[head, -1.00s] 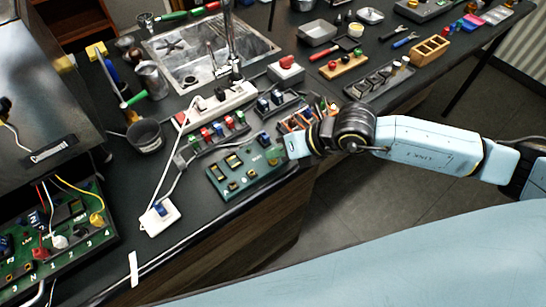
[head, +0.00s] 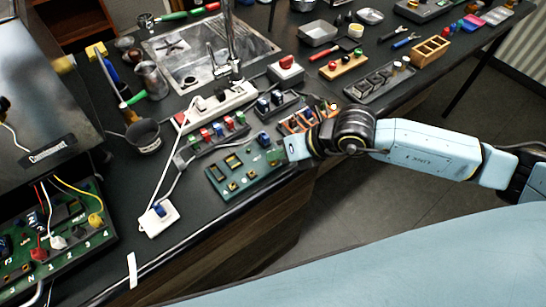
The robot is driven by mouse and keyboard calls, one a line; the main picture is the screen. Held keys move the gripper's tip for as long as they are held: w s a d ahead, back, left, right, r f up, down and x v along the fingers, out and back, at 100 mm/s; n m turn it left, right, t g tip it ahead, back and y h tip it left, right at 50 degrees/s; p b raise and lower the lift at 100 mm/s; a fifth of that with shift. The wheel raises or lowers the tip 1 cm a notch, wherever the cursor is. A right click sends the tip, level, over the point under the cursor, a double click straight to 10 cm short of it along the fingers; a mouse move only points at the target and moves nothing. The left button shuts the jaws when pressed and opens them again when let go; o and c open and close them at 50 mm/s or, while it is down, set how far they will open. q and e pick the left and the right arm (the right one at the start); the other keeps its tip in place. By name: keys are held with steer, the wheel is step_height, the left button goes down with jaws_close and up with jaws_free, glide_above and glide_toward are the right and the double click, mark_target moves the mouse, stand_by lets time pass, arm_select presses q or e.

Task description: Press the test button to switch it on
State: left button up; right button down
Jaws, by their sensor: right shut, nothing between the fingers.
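A red button on a pale box (head: 286,65) stands on the counter right of the sink; I cannot tell for certain that it is the test button. A green circuit board (head: 232,180) lies near the counter's front edge. My right gripper (head: 297,149) is at the board's right end, above the counter edge, apart from the red button. It is shut and empty; its fingertips are hard to make out against my wrist. My left gripper is not in view.
A white power strip (head: 215,106) and a white switch block (head: 158,216) on a cable lie left of the board. An orange-brown rack (head: 300,121) sits just beyond my wrist. A large board with coloured wires (head: 70,240) is at lower left. The front strip of counter is mostly clear.

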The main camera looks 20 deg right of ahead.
mark_target(278, 164)
steer(key=shift+r, duration=0.35)
step_height(278, 164, up, 6)
steer(key=p, duration=0.5)
